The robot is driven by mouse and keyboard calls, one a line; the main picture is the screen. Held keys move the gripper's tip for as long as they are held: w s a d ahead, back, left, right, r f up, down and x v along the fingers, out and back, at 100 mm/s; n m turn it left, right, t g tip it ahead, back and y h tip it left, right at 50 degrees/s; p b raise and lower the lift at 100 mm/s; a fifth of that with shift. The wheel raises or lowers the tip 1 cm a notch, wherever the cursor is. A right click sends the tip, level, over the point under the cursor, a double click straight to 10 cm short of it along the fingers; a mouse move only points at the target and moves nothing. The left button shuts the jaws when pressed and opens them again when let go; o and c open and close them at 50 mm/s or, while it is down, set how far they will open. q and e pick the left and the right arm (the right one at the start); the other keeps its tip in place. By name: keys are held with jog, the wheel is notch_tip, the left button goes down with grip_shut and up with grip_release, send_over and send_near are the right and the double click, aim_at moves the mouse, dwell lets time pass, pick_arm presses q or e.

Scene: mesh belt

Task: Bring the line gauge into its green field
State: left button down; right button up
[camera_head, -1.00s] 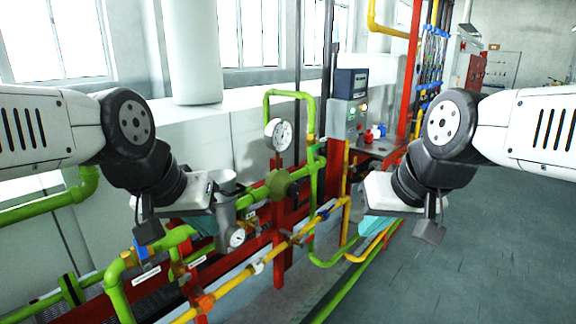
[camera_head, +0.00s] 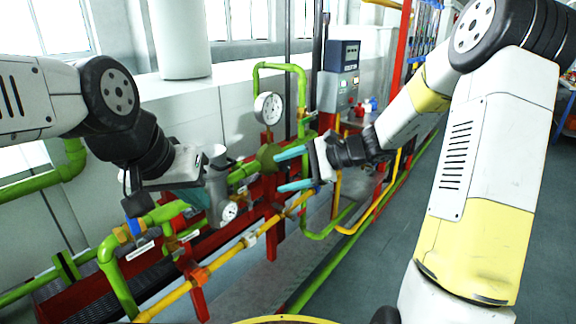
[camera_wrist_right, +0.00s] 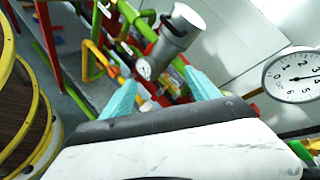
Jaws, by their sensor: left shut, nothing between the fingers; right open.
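A round white gauge (camera_head: 268,108) stands upright on the green pipe; in the right wrist view this gauge (camera_wrist_right: 297,77) is at the right edge, with numbers and a dark needle. A smaller gauge (camera_head: 229,211) sits low on a grey cylinder (camera_head: 216,178). I cannot tell which is the line gauge, and I make out no green field. An olive-green round valve part (camera_head: 268,157) is on the pipe. My right gripper (camera_head: 281,170) is open and empty, its fingers pointing left near that part; contact is unclear. My left gripper (camera_head: 190,198) is shut beside the cylinder, partly hidden.
Green and yellow pipes (camera_head: 178,293) and red posts (camera_head: 272,225) crowd the middle. A grey control box (camera_head: 340,90) stands behind. Open grey floor (camera_head: 385,240) lies to the right.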

jog(key=w+d+f+m+t+y, duration=0.25)
jog(key=w+f+m, duration=0.2)
jog(key=w, duration=0.35)
jog(key=m+t+h, duration=0.1)
jog(key=m+t, duration=0.5)
jog(key=m, duration=0.2)
send_near(287, 165)
jog(key=a, duration=0.1)
jog(key=shift+n, duration=0.25)
jog(key=x, duration=0.8)
jog(key=shift+w+d, duration=0.2)
jog(key=shift+w, duration=0.05)
jog(key=shift+r, duration=0.1)
jog(key=c, duration=1.4)
